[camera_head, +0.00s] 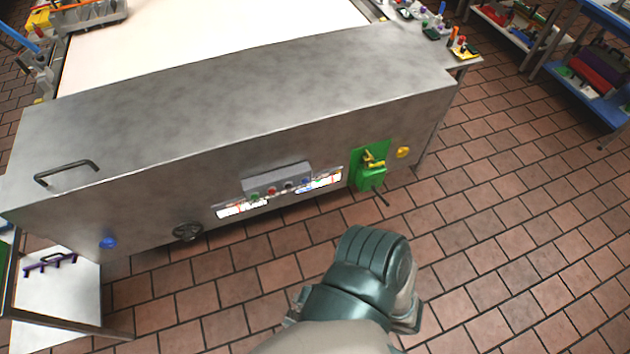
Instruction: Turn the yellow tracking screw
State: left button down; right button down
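A round yellow knob (403,152) sits on the front face of the grey metal machine (215,165), near its right end. Just left of it is a green bracket (370,178) with a yellow screw-like part (373,161) on it and a thin dark rod sticking out below. I cannot tell from this view which yellow part is the tracking screw. One of my arms, dark green and grey, rises from the bottom middle, below and apart from the bracket. No gripper fingers show in this view.
The machine front also carries a control box (277,180) with buttons, a black handwheel (187,231) and a blue knob (108,243). A white side table (60,300) stands at lower left. Shelves (590,95) stand at upper right. The tiled floor (510,230) at right is clear.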

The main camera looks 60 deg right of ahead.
aim_at(402, 152)
jog(key=z, duration=2.85)
jog(key=i+l, duration=0.2)
jog(key=l, duration=0.15)
jog(key=i+l+u, duration=0.2)
jog(key=i+l, duration=0.2)
jog(key=l, duration=0.25)
jog(key=i+l, duration=0.15)
jog(key=l, duration=0.2)
